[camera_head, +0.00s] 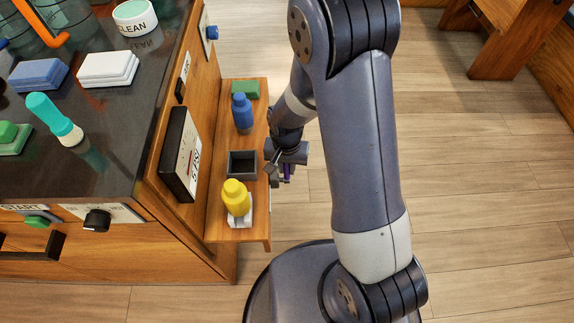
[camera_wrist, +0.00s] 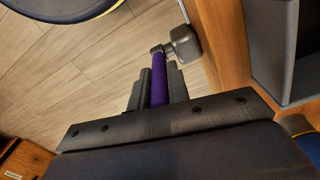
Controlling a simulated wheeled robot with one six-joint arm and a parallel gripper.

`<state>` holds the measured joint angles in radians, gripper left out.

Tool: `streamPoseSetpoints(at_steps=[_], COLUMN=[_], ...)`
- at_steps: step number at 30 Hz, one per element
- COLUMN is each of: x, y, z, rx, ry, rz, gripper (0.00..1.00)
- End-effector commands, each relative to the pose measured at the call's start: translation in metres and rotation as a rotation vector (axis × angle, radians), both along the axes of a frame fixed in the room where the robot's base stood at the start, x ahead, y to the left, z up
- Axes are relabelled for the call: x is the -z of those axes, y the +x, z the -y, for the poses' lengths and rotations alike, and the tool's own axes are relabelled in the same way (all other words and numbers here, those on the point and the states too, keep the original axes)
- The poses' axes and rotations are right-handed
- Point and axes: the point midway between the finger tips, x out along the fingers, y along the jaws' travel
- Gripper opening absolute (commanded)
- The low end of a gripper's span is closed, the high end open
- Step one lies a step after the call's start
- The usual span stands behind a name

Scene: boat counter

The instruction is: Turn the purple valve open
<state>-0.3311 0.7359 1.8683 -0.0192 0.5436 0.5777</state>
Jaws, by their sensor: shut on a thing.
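The purple valve handle (camera_wrist: 158,80) stands between my gripper's two fingers (camera_wrist: 159,88) in the wrist view, and the fingers are shut on it. The handle joins a grey valve body (camera_wrist: 184,44) at the edge of the wooden shelf. My gripper and arm hide most of the valve in that view.
The wooden shelf (camera_head: 258,228) holds a blue bottle (camera_head: 242,112), a yellow bottle (camera_head: 236,197), a dark square bin (camera_head: 231,164) and a green block (camera_head: 246,88). The dark counter (camera_head: 110,180) lies to the left. The wooden floor (camera_head: 480,170) right of my arm is clear.

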Motion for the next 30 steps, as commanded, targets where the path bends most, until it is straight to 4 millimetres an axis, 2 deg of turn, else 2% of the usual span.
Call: streamPoseSetpoints(at_steps=[18,19,26,30], x=[-0.0002,-0.0002,-0.0002,-0.0002], y=[-0.0048,-0.0048,-0.0049,-0.0049], z=[-0.0002,-0.0002,-0.0001,-0.0002], rx=[-0.001,-0.001,0.000,0.000], ry=[-0.002,-0.002,-0.002,-0.002], rz=[0.075,0.075,0.075,0.075], gripper=[0.00,0.19,0.38,0.39])
